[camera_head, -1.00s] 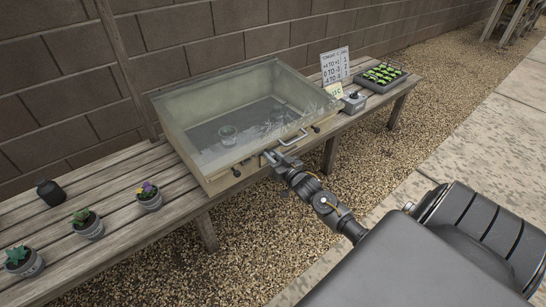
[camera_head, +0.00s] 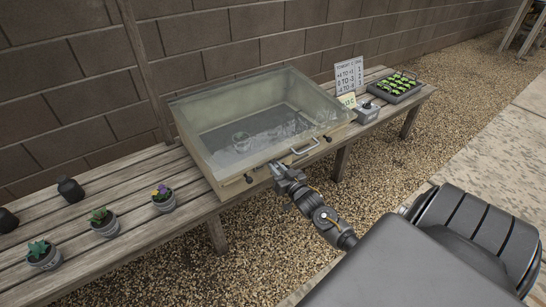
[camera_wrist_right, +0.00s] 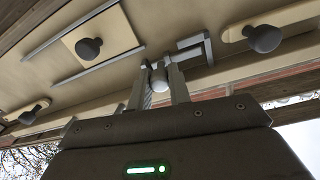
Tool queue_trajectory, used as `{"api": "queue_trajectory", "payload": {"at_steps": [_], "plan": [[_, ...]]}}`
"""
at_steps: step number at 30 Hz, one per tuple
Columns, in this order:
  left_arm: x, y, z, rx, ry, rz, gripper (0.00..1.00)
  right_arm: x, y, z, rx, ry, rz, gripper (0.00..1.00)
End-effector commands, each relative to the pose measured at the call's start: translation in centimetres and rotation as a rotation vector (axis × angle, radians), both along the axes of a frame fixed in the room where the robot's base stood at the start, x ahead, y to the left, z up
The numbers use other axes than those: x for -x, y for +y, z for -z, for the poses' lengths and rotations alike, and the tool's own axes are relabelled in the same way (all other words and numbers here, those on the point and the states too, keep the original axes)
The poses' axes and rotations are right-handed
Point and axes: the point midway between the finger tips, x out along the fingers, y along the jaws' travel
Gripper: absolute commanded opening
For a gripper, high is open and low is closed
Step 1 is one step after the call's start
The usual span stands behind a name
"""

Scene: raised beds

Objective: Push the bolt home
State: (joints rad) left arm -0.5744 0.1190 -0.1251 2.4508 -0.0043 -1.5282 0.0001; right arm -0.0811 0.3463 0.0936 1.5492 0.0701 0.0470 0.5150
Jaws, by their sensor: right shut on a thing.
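The wooden cold frame (camera_head: 228,186) with a glass lid (camera_head: 195,125) stands on the bench. Dark round knobs show on its front, left (camera_head: 249,179) and right (camera_head: 328,138). In the wrist view are a dark knob on a square cream plate between grey strips (camera_wrist_right: 88,47) and others in slots, right (camera_wrist_right: 263,38) and left (camera_wrist_right: 35,112). My right gripper (camera_head: 277,167) is at the frame's front, between the knobs. The bolt's tip is hidden. My left gripper is out of view.
A lid handle (camera_head: 305,147) is right of my right gripper. A sign (camera_head: 348,76), a grey box (camera_head: 367,112) and a seedling tray (camera_head: 408,92) stand to the right. Small pots (camera_head: 107,227) stand left. Gravel (camera_head: 270,250) lies below.

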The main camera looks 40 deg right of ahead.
Motion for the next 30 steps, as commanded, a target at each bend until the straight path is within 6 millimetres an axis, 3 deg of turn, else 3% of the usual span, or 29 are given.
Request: {"api": "queue_trajectory", "payload": {"at_steps": [11, 12, 17, 26, 30], "plan": [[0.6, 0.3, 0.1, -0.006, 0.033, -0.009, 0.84, 0.2, 0.4, 0.0, -0.002, -0.003, -0.003, 0.00], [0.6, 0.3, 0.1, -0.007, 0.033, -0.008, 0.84, 0.2, 0.4, 0.0, -0.002, -0.003, -0.004, 0.21], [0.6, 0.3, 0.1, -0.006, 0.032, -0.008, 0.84, 0.2, 0.3, 0.0, -0.002, -0.002, -0.002, 0.41], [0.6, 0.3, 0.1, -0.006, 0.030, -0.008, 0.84, 0.4, 0.1, 0.0, -0.001, -0.001, 0.002, 0.41], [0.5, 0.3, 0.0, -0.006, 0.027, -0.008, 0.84, 1.8, 0.4, 0.0, -0.001, 0.002, 0.001, 0.41]]}}
